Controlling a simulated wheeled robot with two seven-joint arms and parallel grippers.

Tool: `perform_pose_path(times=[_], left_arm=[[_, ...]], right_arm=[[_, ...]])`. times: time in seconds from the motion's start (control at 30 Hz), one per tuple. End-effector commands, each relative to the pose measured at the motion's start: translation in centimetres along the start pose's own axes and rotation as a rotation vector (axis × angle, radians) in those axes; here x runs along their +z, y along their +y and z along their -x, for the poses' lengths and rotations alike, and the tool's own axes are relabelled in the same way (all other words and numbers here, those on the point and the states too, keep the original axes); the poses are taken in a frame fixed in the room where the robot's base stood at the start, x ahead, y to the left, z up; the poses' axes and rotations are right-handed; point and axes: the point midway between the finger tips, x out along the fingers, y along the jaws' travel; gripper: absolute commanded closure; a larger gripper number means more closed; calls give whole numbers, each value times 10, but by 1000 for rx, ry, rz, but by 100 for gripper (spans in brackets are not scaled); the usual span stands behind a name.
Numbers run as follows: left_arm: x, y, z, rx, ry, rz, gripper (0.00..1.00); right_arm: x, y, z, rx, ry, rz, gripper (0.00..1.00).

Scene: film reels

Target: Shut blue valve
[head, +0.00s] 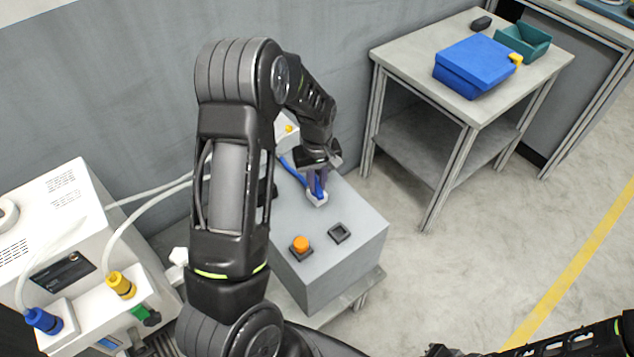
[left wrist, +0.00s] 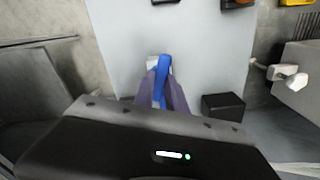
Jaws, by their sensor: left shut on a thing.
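The blue valve (left wrist: 164,66) has a blue lever on a white body. It sits on top of a grey box (head: 352,237), and a blue hose runs to it from behind. My left gripper (head: 317,186) reaches down from above and is shut on the valve's lever. In the left wrist view the two fingers (left wrist: 162,92) lie on either side of the lever. The gripper hides part of the valve in the head view. My right arm shows only in part at the lower right, and its gripper cannot be made out.
The grey box also carries an orange button (head: 301,243) and an empty black square frame (head: 339,232). A white machine (head: 62,215) with blue and yellow connectors stands at the left. A side table (head: 409,53) at the back right holds a blue case (head: 474,66) and a green bin (head: 524,40).

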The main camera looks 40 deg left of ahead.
Motion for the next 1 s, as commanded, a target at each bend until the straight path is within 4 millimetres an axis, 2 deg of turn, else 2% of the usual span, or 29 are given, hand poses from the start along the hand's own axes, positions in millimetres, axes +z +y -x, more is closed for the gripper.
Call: perform_pose_path(times=[1.0], left_arm=[[0,0,-1,0,-2,-956,100]], right_arm=[[0,10,-24,1,0,2,100]])
